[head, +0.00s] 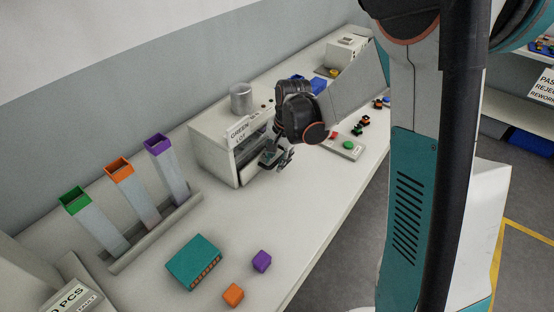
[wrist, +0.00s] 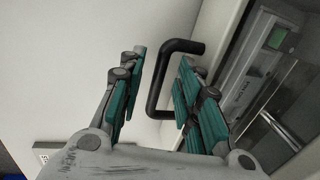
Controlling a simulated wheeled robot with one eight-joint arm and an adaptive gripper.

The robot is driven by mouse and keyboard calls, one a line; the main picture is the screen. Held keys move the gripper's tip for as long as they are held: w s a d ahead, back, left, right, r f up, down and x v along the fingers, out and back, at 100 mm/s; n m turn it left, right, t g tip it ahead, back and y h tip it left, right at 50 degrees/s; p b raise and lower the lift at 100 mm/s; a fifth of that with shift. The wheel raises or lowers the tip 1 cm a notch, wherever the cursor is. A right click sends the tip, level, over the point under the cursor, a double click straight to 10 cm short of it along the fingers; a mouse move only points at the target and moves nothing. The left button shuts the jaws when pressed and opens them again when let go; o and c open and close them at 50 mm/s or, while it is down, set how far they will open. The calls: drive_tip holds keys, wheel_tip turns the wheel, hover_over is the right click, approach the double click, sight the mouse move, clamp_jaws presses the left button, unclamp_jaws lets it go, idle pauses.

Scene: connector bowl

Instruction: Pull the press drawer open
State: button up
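The press (head: 215,150) is a pale box on the bench with a "GREEN LOT" sign and a silver cylinder on top. Its drawer front (head: 250,173) is low on the side facing the bench's front edge, partly hidden by my gripper. My gripper (head: 274,160) is at this front. In the wrist view, a black bar handle (wrist: 157,88) stands between the teal finger pads of my gripper (wrist: 162,72). The fingers are apart, with gaps visible beside the bar. I cannot tell how far out the drawer is.
A panel with red and green buttons (head: 343,146) lies right of my gripper. Three tubes with green, orange and purple tops (head: 120,180) stand left. A teal box (head: 194,262), orange cube (head: 233,294) and purple cube (head: 262,261) lie in front. Bench between is clear.

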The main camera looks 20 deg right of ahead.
drive_tip(key=shift+c, duration=0.2)
clamp_jaws()
drive_tip(key=shift+s, duration=0.1)
drive_tip(key=s+d, duration=0.3)
drive_tip(key=s, duration=0.1)
drive_tip(key=s+d, duration=0.3)
drive_tip(key=s, duration=0.1)
drive_tip(key=s+d, duration=0.3)
drive_tip(key=s, duration=0.1)
drive_tip(key=shift+s, duration=0.15)
drive_tip(key=shift+o, duration=0.2)
unclamp_jaws()
drive_tip(key=shift+r, duration=0.1)
